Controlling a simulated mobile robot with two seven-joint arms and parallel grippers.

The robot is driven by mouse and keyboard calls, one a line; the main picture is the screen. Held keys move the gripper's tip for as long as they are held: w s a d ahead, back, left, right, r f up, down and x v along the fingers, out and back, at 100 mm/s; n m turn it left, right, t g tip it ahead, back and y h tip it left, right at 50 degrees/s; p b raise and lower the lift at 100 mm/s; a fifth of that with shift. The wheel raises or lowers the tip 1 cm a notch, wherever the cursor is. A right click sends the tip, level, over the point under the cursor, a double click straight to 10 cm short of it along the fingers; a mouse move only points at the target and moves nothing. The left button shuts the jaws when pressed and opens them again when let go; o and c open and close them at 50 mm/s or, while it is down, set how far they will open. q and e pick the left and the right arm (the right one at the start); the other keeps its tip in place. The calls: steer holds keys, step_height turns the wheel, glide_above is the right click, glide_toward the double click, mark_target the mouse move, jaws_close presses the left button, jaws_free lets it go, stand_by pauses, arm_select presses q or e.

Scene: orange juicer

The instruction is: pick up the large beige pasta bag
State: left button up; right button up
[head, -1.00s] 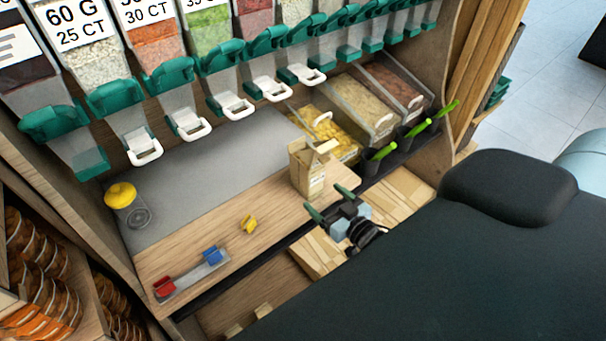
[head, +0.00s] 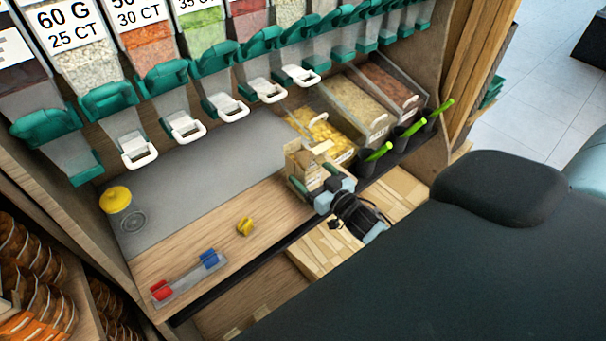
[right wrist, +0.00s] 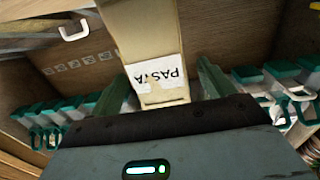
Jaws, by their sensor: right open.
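The beige pasta bag (head: 305,160) stands upright on the wooden counter, near its right end. In the right wrist view the bag (right wrist: 145,45) shows a white label reading PASTA, upside down. My right gripper (head: 313,190) is at the bag's near side in the head view, its fingers spread. In the right wrist view the bag stands between the two green fingers of the gripper (right wrist: 168,85), with a gap visible on each side. The bag's lower part is partly hidden by the gripper in the head view. My left gripper is not in view.
Open bins (head: 322,132) and black holders with green-handled scoops (head: 410,130) stand right of the bag. Dispensers with white handles (head: 228,107) hang above.

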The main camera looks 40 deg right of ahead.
mark_target(293, 156)
steer(key=w, duration=0.4)
steer(key=shift+a+r, duration=0.1)
steer(key=c, duration=1.2)
